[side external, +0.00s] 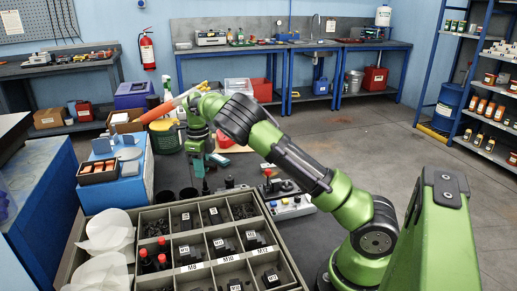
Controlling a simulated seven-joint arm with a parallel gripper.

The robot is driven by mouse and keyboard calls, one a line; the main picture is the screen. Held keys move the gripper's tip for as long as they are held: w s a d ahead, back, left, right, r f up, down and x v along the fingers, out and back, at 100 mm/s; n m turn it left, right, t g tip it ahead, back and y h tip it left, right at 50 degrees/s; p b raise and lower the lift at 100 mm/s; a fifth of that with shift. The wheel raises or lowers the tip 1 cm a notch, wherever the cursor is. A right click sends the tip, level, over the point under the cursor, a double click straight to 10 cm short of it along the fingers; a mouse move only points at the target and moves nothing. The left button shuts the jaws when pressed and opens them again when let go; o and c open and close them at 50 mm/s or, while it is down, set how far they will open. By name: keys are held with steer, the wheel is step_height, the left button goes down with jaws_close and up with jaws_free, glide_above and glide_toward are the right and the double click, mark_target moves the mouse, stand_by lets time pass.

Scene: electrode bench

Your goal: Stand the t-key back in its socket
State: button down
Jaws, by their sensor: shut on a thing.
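My gripper (198,171) points down over the bench, behind the compartment tray. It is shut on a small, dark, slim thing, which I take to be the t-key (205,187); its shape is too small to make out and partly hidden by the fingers. Its lower end is close to dark round holders (188,194) on the bench. I cannot tell which of these is the socket, or whether the key touches one.
A grey compartment tray (140,213) with dark parts fills the front. A control box (291,207) with knobs stands right of the gripper. Blue boxes (126,190) and an orange-filled bin (98,171) stand left. White round sheets (108,232) lie front left.

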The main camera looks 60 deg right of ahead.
steer(key=shift+f, duration=1.25)
steer(key=c, duration=0.8)
jaws_free()
steer(key=shift+c, duration=0.2)
step_height(320, 180, up, 17)
steer(key=shift+r, duration=2.45)
